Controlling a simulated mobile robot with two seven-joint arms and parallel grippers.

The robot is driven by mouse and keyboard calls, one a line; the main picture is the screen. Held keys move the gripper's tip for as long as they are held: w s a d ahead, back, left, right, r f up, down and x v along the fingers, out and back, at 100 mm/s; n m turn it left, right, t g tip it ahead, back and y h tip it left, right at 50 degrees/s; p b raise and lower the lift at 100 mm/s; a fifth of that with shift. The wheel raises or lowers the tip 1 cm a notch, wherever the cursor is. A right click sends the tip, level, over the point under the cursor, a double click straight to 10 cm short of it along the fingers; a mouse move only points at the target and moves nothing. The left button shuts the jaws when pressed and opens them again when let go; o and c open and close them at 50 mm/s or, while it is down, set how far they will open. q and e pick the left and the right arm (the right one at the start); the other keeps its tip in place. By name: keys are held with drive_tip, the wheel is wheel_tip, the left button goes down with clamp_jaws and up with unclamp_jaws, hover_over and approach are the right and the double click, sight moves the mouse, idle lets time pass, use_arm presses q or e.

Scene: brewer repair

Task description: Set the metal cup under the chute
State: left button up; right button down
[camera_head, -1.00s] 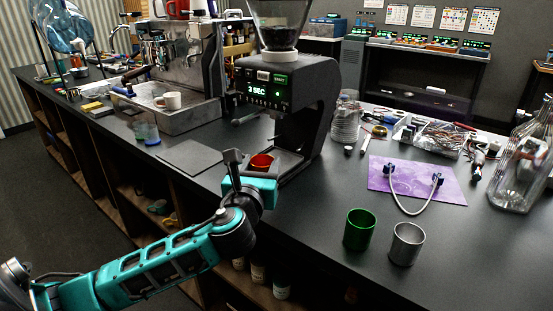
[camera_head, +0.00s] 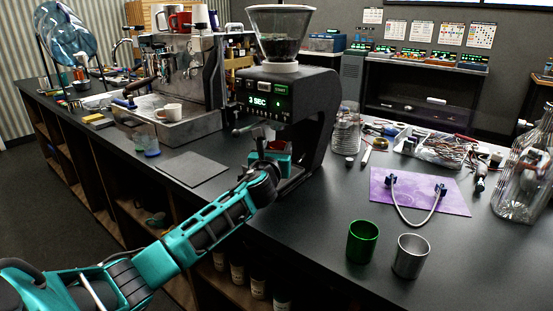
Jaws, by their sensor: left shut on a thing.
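My left gripper (camera_head: 275,158) is at the black grinder (camera_head: 290,105), below its display and in the space under its chute. It is shut on a red metal cup (camera_head: 277,146), of which only a small part shows between the gripper and the grinder. I cannot tell whether the cup touches the grinder's base. The chute outlet is hard to make out in the dark. A green metal cup (camera_head: 361,243) and a silver metal cup (camera_head: 411,257) stand upright side by side on the counter at the right front. My right gripper is not in view.
A dark flat mat (camera_head: 187,169) lies left of the grinder. A purple mat (camera_head: 420,193) with a cable and a glass bottle (camera_head: 525,175) are at right.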

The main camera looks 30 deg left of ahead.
use_arm(q)
wheel_tip(320, 180, down, 2)
drive_tip(key=shift+f, duration=0.2)
drive_tip(key=shift+r, duration=0.1)
drive_tip(key=o, duration=1.1)
drive_tip(key=shift+o, duration=0.2)
drive_tip(key=shift+s, duration=0.1)
drive_tip(key=shift+s+d, duration=0.2)
drive_tip(key=shift+s, duration=0.1)
drive_tip(key=p+v, duration=0.1)
drive_tip(key=v, duration=1)
drive_tip(key=shift+s, duration=0.1)
